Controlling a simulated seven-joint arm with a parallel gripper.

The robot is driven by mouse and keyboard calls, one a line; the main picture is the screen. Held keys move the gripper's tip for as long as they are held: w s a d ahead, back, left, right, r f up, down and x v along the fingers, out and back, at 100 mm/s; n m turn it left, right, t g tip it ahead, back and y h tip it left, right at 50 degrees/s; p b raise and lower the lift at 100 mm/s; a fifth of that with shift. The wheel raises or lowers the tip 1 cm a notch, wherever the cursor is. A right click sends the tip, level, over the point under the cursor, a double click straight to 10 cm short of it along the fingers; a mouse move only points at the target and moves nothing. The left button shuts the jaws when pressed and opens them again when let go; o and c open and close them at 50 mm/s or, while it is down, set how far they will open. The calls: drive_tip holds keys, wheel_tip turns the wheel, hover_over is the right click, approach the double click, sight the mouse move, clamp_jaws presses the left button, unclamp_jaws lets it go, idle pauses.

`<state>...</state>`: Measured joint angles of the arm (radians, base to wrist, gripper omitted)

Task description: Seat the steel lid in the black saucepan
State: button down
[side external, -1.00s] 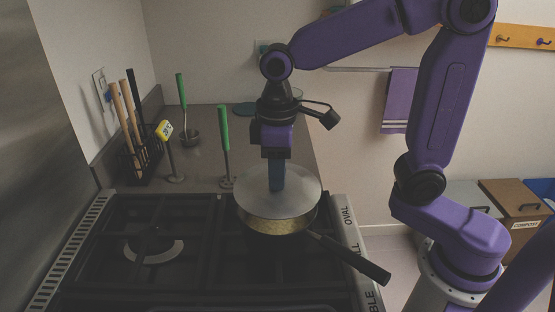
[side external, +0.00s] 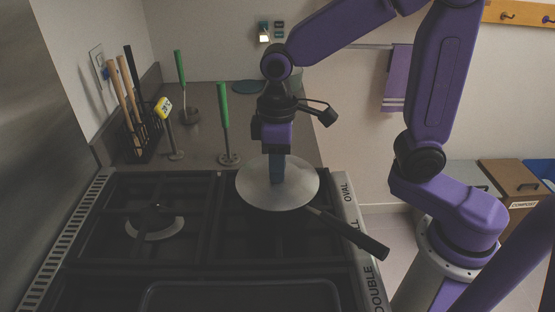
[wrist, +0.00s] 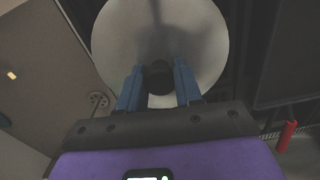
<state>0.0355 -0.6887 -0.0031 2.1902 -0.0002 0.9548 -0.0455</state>
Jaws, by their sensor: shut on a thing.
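The steel lid (side external: 255,193) is a wide, pale grey disc lying roughly level over the right side of the stove. It fills the upper middle of the wrist view (wrist: 195,40). My gripper (side external: 277,180) is above the lid, pointing down, its blue fingers shut on the lid's dark knob (wrist: 158,76). The black saucepan shows only by its long handle (side external: 350,235), which reaches to the lower right from under the lid. The lid hides the pan's body and rim, so I cannot tell whether the lid rests fully in the rim.
Dark stove grates (side external: 150,225) lie around the pan. A purple towel (side external: 397,78) hangs on the back wall. The left burner is bare.

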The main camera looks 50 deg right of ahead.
drive_tip(key=c, duration=0.7)
unclamp_jaws()
drive_tip(key=shift+r, duration=0.1)
wheel_tip(320, 180, up, 17)
drive_tip(key=s+d+f+n, duration=0.1)
drive_tip(key=s+d+f, duration=0.2)
drive_tip(key=s+f, duration=0.3)
drive_tip(key=s+d+f+n, duration=0.2)
drive_tip(key=s+d+f, duration=0.1)
drive_tip(key=s+f, duration=0.3)
drive_tip(key=s+d+f+n, duration=0.1)
drive_tip(key=s+d+f, duration=0.3)
drive_tip(key=s+f, duration=0.1)
drive_tip(key=shift+s+f+n, duration=0.3)
drive_tip(key=shift+s+f, duration=0.1)
drive_tip(key=shift+f, duration=0.15)
